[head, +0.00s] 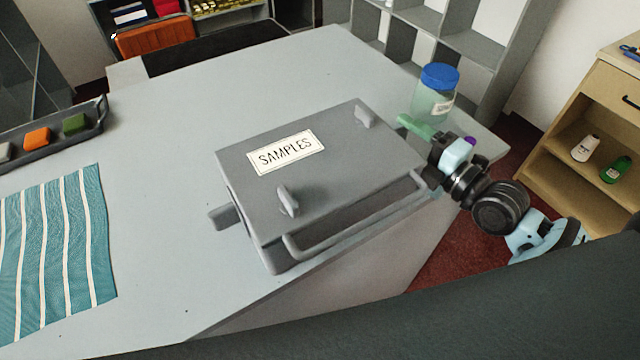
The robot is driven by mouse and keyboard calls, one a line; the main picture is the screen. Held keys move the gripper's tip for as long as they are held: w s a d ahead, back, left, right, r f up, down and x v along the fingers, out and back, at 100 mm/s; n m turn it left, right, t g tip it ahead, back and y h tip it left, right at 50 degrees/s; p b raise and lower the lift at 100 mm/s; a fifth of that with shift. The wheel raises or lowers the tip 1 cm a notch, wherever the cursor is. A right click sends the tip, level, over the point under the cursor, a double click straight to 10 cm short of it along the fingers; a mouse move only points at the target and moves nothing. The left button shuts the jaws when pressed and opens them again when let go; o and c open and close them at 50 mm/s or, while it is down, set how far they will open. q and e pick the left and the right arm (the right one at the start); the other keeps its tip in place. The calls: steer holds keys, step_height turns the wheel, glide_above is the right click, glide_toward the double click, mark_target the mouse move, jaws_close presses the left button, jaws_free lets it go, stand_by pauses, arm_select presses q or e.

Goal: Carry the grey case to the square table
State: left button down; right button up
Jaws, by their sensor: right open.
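The grey case (330,180) lies flat on the pale grey counter (230,85), near its front edge, lid shut. It has a white label reading "SAMPLES", a long bar handle along its front side and a small grip sticking out at its left end. My right gripper (424,150) is open at the case's right end, with a green finger showing. I cannot tell whether it touches the case, and the case's right-end grip is not clear to see. My left gripper is not in view. I cannot make out a square table.
A jar with a blue lid (438,92) stands just behind my right gripper. A striped teal cloth (62,250) and a dark tray (95,112) with coloured blocks are at left. Shelves (475,45) stand behind, a wooden cabinet (590,110) at right. The counter's middle is clear.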

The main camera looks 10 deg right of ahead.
jaws_close()
steer(key=shift+r, duration=0.15)
stand_by(0.5)
steer(key=shift+r, duration=0.1)
steer(key=shift+r, duration=0.3)
steer(key=s+d+r, duration=0.2)
steer(key=s, duration=0.5)
steer(key=s+d+r, duration=0.2)
steer(key=s, duration=0.6)
steer(key=shift+s+d+p, duration=0.15)
steer(key=shift+d+p, duration=0.05)
steer(key=shift+p, duration=0.1)
